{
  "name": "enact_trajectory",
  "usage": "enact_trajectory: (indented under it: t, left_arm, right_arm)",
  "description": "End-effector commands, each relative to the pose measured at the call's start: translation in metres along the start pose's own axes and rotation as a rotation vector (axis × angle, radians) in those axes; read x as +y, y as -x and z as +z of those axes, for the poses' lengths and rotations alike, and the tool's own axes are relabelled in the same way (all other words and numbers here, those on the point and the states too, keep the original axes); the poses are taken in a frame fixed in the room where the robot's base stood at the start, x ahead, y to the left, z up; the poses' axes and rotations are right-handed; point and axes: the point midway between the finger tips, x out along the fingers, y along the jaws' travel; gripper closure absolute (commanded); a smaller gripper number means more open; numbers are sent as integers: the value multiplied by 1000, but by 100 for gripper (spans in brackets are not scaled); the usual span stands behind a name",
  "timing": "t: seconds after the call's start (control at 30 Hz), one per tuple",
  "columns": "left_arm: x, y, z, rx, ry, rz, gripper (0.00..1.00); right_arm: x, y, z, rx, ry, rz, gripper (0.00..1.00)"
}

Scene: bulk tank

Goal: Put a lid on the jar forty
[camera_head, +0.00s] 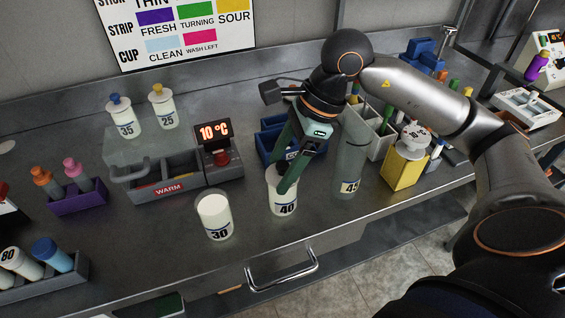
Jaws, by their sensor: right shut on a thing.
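Jar forty (284,204), a pale jar with a "40" label, stands upright on the steel bench near its front edge. My right gripper (284,181), with green fingers, points down over its mouth. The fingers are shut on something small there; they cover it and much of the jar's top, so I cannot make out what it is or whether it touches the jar. My left gripper is not in view.
Jar 30 (215,219) stands lidless front left, and clear jar 45 (349,170) close on the right. Lidded jars 35 (124,122) and 25 (164,111) stand behind. A grey warmer (165,178), blue bin (267,141) and yellow holder (402,171) crowd the bench.

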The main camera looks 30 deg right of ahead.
Motion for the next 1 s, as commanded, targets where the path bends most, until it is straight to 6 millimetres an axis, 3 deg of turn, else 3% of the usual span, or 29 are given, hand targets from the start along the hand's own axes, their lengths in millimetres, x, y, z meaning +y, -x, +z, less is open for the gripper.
enact_trajectory:
  t: [0.07,0.1,0.3,0.53,0.67,1.0]
  left_arm:
    - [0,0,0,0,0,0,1]
    - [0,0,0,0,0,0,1]
    - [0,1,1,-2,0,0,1]
    - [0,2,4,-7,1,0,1]
    - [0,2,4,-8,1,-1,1]
    - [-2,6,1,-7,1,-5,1]
  right_arm:
    - [0,0,0,0,0,0,78]
    - [0,0,0,0,0,0,21]
    - [0,0,0,0,0,0,0]
    - [0,1,0,0,0,0,0]
    - [-1,11,0,0,-1,-3,0]
    - [-1,82,1,-2,0,-6,0]
